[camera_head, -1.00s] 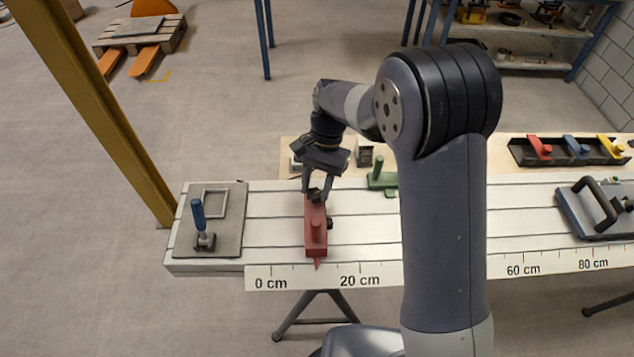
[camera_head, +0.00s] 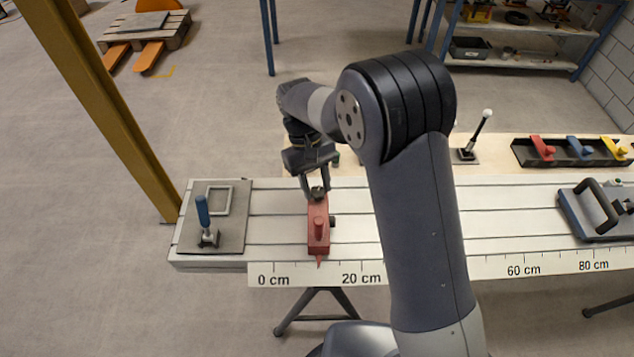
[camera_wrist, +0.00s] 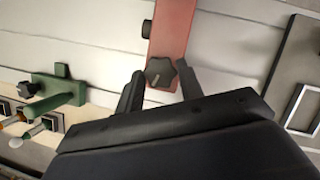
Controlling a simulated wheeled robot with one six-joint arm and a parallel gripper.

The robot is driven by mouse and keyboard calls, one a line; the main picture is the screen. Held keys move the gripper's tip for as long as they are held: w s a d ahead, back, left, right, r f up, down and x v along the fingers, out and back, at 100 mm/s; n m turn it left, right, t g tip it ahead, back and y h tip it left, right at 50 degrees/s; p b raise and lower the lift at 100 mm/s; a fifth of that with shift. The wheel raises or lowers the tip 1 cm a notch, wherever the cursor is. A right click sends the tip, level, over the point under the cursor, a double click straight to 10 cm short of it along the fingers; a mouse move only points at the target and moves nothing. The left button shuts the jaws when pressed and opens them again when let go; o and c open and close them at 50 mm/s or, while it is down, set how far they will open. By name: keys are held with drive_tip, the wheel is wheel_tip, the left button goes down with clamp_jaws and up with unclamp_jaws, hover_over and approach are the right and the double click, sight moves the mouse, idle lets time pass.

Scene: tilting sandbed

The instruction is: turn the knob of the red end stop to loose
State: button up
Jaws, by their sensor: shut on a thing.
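The red end stop (camera_head: 318,238) lies across the white slatted bed near the 10 cm part of the scale, its pointer at the front edge. It also shows in the wrist view (camera_wrist: 173,35). Its black star-shaped knob (camera_wrist: 160,72) has a pale mark and sits at the end nearest my gripper. A second small black knob (camera_wrist: 147,28) is on its side. My gripper (camera_head: 317,190) is over the far end of the stop, pointing down.
A grey plate (camera_head: 235,232) with a blue-handled lever (camera_head: 203,212) lies left of the stop. A green end stop (camera_wrist: 55,95) shows in the wrist view. A black-handled plate (camera_head: 575,215) is far right. A tray (camera_head: 520,153) holds coloured pieces behind.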

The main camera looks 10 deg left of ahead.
drive_tip(key=shift+a+n+t+h, duration=0.1)
drive_tip(key=shift+n+t+h, duration=0.35)
drive_tip(key=shift+n, duration=1.25)
drive_tip(key=shift+s+n+t, duration=0.1)
drive_tip(key=shift+n+t, duration=0.15)
drive_tip(key=shift+n, duration=0.05)
drive_tip(key=o, duration=1)
drive_tip(key=shift+r, duration=0.1)
drive_tip(key=b+v, duration=0.1)
drive_tip(key=v, duration=0.9)
drive_tip(key=shift+a+r, duration=0.15)
drive_tip(key=shift+r, duration=0.15)
drive_tip(key=p+x, duration=0.1)
drive_tip(key=x, duration=1)
